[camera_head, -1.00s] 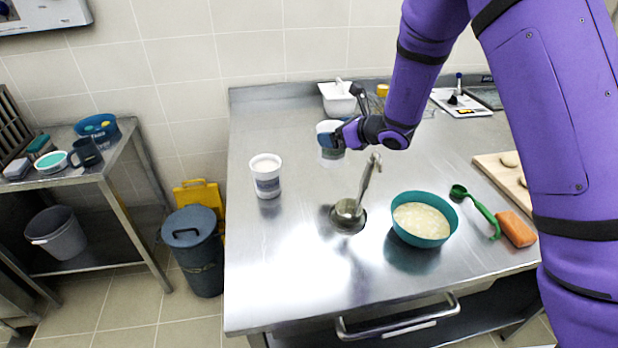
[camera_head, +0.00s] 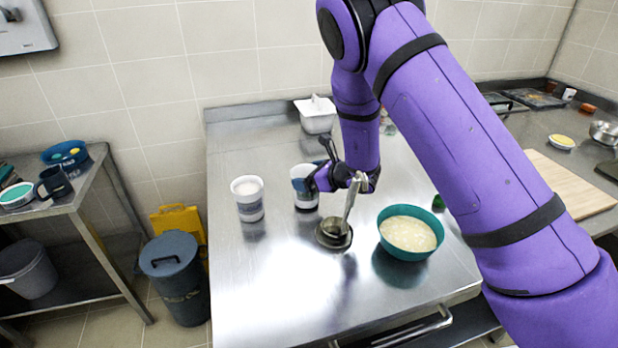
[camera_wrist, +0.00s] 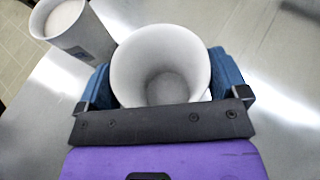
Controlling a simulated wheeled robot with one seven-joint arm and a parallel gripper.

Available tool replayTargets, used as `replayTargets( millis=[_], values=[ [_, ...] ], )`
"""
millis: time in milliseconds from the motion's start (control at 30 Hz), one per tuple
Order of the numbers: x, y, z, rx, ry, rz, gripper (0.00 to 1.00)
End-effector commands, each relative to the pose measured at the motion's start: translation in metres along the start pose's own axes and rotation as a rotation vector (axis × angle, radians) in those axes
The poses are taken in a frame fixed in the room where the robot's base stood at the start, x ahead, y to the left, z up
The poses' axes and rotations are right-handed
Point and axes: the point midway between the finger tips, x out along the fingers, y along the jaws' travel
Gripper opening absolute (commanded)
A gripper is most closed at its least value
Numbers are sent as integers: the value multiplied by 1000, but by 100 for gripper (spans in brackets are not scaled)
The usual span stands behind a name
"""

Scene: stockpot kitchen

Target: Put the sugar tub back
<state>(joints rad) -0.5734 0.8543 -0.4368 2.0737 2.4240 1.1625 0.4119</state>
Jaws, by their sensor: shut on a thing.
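My gripper (camera_head: 303,182) is shut on a white tub (camera_head: 305,203) with a dark band. The tub is upright at or just above the steel worktop; I cannot tell whether it touches. In the wrist view the held tub (camera_wrist: 160,65) sits between the two blue fingers, and its inside looks pale and mostly empty. A second white tub (camera_head: 248,203), filled with white stuff, stands just to its left; it also shows at upper left in the wrist view (camera_wrist: 75,32). No label is readable, so I cannot tell which holds sugar.
A metal ladle (camera_head: 352,200) stands in a dark round rest close in front of my gripper. A teal bowl (camera_head: 410,250) of pale food is to the right. A white container (camera_head: 316,118) stands at the back. The steel worktop (camera_head: 265,290) is clear at front left.

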Motion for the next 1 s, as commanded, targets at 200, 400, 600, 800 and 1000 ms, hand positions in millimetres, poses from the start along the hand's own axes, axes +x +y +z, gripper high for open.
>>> replayTargets(
  millis=[200, 400, 600, 800, 1000],
  values=[
    [2, 0, -5, -1, -3, -1, 49],
    [3, 0, -8, 0, -2, -1, 49],
    [3, 0, -7, -1, -1, -1, 100],
    [-3, 0, -5, 0, -2, -2, 100],
    [-36, -2, -5, 2, -2, -4, 100]
  ],
)
